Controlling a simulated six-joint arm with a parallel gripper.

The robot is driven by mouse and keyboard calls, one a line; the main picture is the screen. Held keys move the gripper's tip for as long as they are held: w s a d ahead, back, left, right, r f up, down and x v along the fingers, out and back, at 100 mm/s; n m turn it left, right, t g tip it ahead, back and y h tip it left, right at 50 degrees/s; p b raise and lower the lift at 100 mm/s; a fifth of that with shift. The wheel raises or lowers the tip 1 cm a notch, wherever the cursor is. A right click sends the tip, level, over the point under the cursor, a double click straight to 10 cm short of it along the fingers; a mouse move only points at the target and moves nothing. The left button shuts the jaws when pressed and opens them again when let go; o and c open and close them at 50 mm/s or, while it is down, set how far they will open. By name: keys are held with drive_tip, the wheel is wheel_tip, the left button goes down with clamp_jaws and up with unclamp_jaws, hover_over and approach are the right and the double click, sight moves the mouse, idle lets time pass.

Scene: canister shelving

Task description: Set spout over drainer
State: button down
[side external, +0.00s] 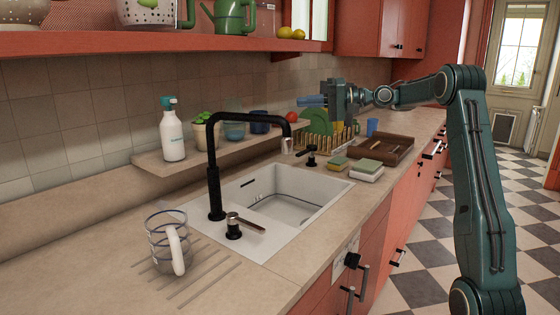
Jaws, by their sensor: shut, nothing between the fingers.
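The black tap spout (247,118) rises from its upright body (214,190) beside the white sink and bends to the right, its pale nozzle (287,146) hanging over the basin side. The drainer is a set of grooves (205,282) in the counter at the front left of the sink. A clear banded mug (165,238) with a white handle stands at its left edge. My gripper (300,101) is shut and empty, pointing left, in the air above and behind the nozzle in the picture. It appears apart from the spout, though depth is hard to judge.
A lever handle (240,224) stands by the tap's foot. A soap bottle (172,135) stands on the low ledge. A red shelf (150,42) hangs above.

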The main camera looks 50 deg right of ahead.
drive_tip(key=w+a+f, duration=0.2)
drive_tip(key=w+a, duration=0.5)
drive_tip(key=a, duration=0.1)
drive_tip(key=shift+w+a+f, duration=0.15)
drive_tip(key=shift+w+a, duration=0.05)
drive_tip(key=shift+w, duration=0.05)
idle(0.5)
drive_tip(key=shift+a, duration=0.1)
idle(0.5)
drive_tip(key=shift+s+a, duration=0.15)
drive_tip(key=shift+a, duration=0.1)
drive_tip(key=shift+s+a+m+t+h, duration=0.15)
drive_tip(key=shift+a+m+t+h, duration=0.15)
drive_tip(key=shift+m+h, duration=0.15)
